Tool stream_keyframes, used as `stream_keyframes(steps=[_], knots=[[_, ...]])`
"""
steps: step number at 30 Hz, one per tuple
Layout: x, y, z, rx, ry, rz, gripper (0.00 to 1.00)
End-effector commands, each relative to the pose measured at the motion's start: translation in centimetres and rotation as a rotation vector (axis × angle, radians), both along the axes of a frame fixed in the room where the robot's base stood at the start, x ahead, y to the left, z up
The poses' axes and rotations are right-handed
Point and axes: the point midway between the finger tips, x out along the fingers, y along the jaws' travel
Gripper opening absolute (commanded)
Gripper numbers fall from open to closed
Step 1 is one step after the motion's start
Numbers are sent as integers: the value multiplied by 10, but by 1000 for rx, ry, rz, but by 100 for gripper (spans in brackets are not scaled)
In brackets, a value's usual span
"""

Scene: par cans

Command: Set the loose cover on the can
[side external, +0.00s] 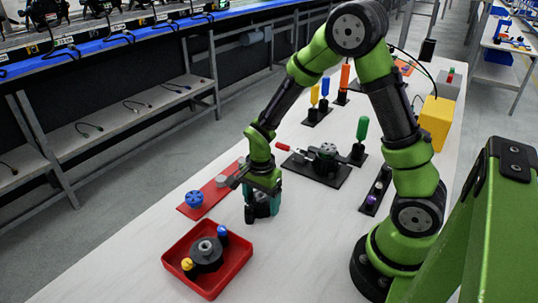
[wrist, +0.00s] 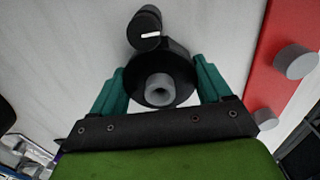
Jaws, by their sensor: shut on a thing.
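My gripper (side external: 263,198) has its teal fingers on both sides of a dark round part (wrist: 160,90), low over the white table; I cannot tell whether it touches. The part has a hollow grey stub in its middle and a black knob (wrist: 145,27) with a white mark at one side. It may be the loose cover; its underside is hidden. In the side view the fingers hide most of it. A similar black round body (side external: 207,256) with a grey hub, a blue knob and a yellow knob sits in the red tray (side external: 170,264). I cannot tell which thing is the can.
A black plate (side external: 328,177) with a clamp-like fixture and red handle stands to the right. Coloured upright tools and a yellow block (side external: 435,122) are farther back.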

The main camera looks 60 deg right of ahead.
Motion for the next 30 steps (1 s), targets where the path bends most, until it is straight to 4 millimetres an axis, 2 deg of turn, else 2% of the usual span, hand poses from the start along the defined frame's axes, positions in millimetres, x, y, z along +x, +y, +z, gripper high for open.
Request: stream_keyframes(steps=[8,30], knots=[[1,0,4,0,-2,1,51],[0,0,42,0,-2,1,51]])
